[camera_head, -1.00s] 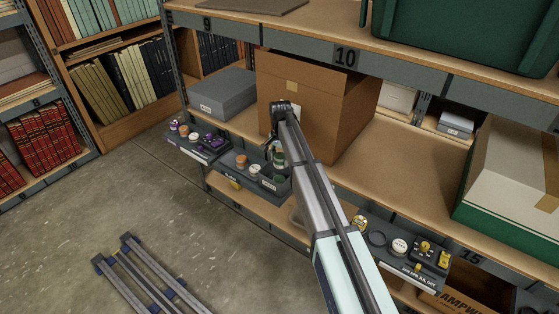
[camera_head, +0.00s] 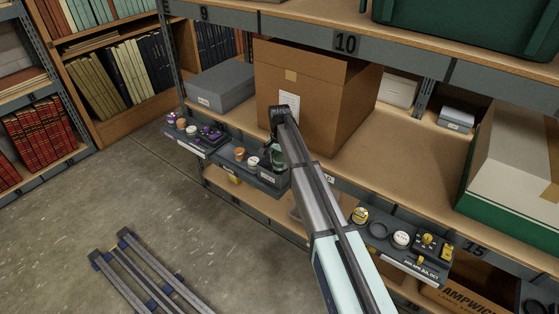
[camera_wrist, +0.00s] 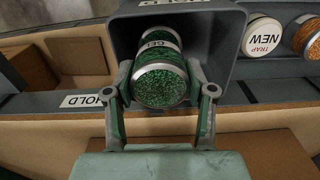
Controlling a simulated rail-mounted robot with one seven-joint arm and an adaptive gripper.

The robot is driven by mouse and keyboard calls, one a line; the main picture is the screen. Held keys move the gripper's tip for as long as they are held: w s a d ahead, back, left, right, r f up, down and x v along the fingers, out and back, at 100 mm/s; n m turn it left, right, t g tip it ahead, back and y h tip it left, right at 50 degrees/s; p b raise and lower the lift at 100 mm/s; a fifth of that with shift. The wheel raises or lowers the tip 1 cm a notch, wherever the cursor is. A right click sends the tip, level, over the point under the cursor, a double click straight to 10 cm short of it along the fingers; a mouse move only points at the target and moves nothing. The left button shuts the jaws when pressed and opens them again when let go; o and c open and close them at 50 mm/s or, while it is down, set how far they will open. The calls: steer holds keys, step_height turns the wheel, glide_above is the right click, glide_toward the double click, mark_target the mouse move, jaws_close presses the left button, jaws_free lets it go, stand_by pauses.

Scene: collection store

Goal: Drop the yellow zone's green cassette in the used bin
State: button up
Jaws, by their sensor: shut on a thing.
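The green cassette (camera_wrist: 160,86), a cylinder with a green granular face and silver rim, is between my gripper's fingers (camera_wrist: 161,100) in the wrist view. My gripper is shut on it. A white "GEL" label and more green show behind the face; I cannot tell if this is all one cassette. In the head view my gripper (camera_head: 277,155) is at the right end of the middle tray (camera_head: 225,168), partly hidden by my arm.
A white "TRAP NEW" canister (camera_wrist: 262,36) and an orange one (camera_wrist: 306,36) stand beside the bin. A "HOLD" label (camera_wrist: 86,100) is on an edge. A large cardboard box (camera_head: 325,105) stands behind my arm. Another tray (camera_head: 415,262) with yellow items is at right.

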mark_target(280, 158)
steer(key=o, duration=1.3)
steer(key=shift+r, duration=0.1)
step_height(280, 158, up, 12)
steer(key=shift+f, duration=0.1)
